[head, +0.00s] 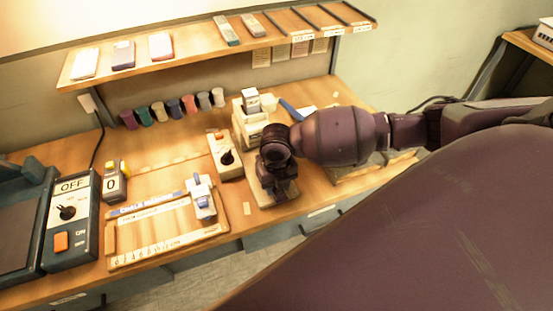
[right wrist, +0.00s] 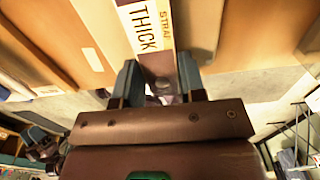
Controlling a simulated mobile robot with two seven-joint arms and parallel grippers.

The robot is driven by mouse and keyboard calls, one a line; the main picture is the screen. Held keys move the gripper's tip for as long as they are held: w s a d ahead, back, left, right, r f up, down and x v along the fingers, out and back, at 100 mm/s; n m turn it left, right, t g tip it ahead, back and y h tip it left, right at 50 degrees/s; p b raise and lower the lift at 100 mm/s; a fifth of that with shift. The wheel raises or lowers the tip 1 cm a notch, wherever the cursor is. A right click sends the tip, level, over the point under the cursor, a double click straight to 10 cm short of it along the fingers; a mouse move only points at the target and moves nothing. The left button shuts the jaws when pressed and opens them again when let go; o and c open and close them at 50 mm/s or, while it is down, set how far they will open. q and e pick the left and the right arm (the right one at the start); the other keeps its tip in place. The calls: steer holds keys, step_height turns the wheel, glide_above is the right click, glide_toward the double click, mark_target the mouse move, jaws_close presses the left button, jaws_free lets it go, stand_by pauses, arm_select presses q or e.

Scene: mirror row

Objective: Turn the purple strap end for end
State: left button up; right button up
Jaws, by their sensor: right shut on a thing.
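My right gripper (right wrist: 158,82) is shut on a purple strap (right wrist: 158,65), whose end shows between the two fingers in the right wrist view. A white and yellow label (right wrist: 148,28) reading "THICK" and "STRAP" lies just beyond the fingers, in line with the strap. In the head view my right gripper (head: 276,188) is low over a small wooden base near the bench's front edge. It hides the strap there, so I cannot tell which way round the strap lies. My left gripper is not in view.
Left of my right gripper are a white block with a black knob (head: 226,157), a wooden board with a blue-topped slider (head: 120,258) and an "OFF" switch box (head: 66,243). Several coloured cups (head: 158,111) stand at the back under a shelf (head: 190,62).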

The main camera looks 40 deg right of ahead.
steer(key=shift+f, duration=0.5)
steer(key=o, duration=1.1)
step_height(320, 180, up, 11)
steer(key=shift+f, duration=0.1)
steer(key=s+a+f+m+t+y, duration=0.3)
steer(key=s+a+m, duration=0.6)
steer(key=m, duration=0.4)
steer(key=s+d+m+h, duration=0.4)
steer(key=s+d+m, duration=0.55)
steer(key=m, duration=1.05)
steer(key=w+f+t, duration=0.2)
steer(key=f+t, duration=0.1)
steer(key=w+f+t, duration=0.2)
steer(key=f, duration=0.2)
steer(key=w+f+t, duration=0.2)
steer(key=f+t, duration=0.1)
steer(key=shift+w+a+f+n+t+y, duration=0.15)
steer(key=shift+f+n+t+y, duration=0.15)
steer(key=shift+f+y, duration=0.1)
